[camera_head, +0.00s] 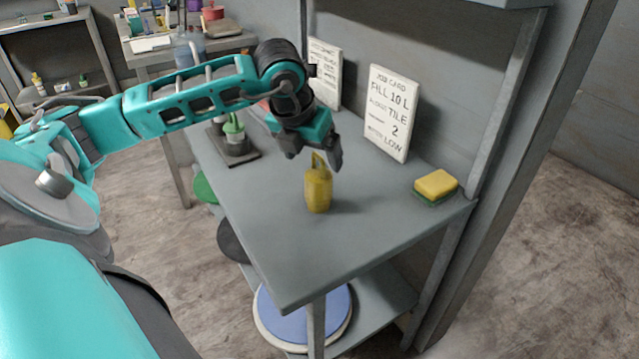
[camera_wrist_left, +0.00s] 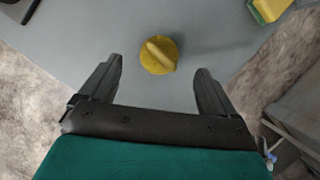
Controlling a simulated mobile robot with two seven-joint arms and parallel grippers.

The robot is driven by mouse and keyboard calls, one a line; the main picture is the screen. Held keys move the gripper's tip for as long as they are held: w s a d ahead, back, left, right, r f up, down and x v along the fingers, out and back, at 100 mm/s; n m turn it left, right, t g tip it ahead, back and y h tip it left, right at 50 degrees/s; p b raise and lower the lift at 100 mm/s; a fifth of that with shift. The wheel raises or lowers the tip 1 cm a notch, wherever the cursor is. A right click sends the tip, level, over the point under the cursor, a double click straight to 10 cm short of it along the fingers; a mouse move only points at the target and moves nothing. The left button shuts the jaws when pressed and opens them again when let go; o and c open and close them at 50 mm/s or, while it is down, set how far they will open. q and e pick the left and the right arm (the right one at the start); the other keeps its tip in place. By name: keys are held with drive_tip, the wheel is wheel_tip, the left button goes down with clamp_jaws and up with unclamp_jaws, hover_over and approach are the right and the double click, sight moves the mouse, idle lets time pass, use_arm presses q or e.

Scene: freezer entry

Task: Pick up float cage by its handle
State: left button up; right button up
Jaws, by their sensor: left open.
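A small yellow object with an upright loop handle, which looks like the float cage (camera_head: 318,188), stands upright on the grey table. It also shows from above in the left wrist view (camera_wrist_left: 158,55), with its handle as a bar across the top. My left gripper (camera_head: 316,160) is open above the cage, close to its handle in the head view. In the left wrist view the two dark fingers (camera_wrist_left: 160,82) are spread wide and empty, with the cage just beyond the line of their tips. I see no contact. My right gripper is not in view.
A yellow and green sponge (camera_head: 436,186) lies near the table's right corner. A job card (camera_head: 392,112) and another card (camera_head: 325,72) stand against the back wall. A green-topped item (camera_head: 234,133) stands on a dark base at left. The table's front (camera_head: 290,262) is clear.

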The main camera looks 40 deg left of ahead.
sight(318, 173)
use_arm(q)
drive_tip(key=x, duration=0.6)
drive_tip(key=shift+s+f, duration=0.1)
drive_tip(key=shift+f, duration=0.25)
drive_tip(key=c, duration=1.2)
drive_tip(key=shift+r, duration=0.15)
